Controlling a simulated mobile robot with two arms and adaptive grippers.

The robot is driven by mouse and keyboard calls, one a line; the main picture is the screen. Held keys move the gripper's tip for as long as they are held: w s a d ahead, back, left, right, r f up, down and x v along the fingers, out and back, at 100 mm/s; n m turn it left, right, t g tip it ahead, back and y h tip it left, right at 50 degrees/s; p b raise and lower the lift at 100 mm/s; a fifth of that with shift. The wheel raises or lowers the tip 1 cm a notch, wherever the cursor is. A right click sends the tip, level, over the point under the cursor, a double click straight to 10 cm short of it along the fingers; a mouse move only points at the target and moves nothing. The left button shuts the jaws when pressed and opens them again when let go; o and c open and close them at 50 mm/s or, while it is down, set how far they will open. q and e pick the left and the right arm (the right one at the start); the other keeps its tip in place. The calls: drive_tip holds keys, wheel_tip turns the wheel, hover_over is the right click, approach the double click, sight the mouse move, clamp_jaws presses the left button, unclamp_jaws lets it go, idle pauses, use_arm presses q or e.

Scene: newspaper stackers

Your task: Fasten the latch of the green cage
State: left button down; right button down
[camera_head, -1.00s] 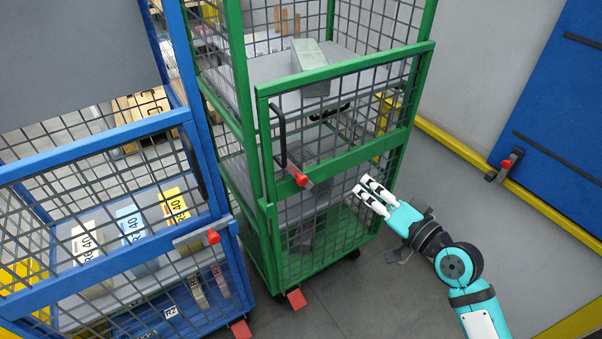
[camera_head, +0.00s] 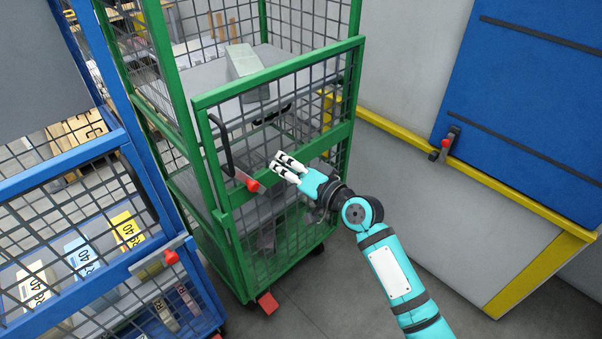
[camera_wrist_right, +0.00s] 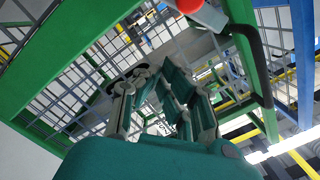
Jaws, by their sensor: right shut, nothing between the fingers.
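The green cage (camera_head: 236,197) stands in the middle of the head view with its front gate (camera_head: 280,69) across the opening. Its latch (camera_head: 249,182), a grey bar with a red knob, sits on the gate's middle rail below a black handle (camera_head: 222,145). The red knob (camera_wrist_right: 189,5) also shows at the top of the right wrist view. My right gripper (camera_head: 281,163) is shut and empty, just right of the latch and apart from it, pointing left. The right wrist view shows its fingers (camera_wrist_right: 165,85) before the green frame. My left gripper is not in view.
A blue cage (camera_head: 100,270) stands close on the left, with its own red-knobbed latch (camera_head: 171,257). A grey box (camera_head: 243,60) lies on the green cage's shelf. A blue panel (camera_head: 530,100) with a yellow edge is at the right. Grey floor lies in front.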

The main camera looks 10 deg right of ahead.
sight(247, 177)
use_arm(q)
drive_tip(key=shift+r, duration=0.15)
use_arm(e)
drive_tip(key=shift+s+a+f, duration=0.35)
drive_tip(key=shift+a+f, duration=0.3)
drive_tip(key=shift+a, duration=0.05)
drive_tip(key=shift+s+a+f, duration=0.3)
drive_tip(key=shift+a+f, duration=0.35)
drive_tip(key=shift+a, duration=0.05)
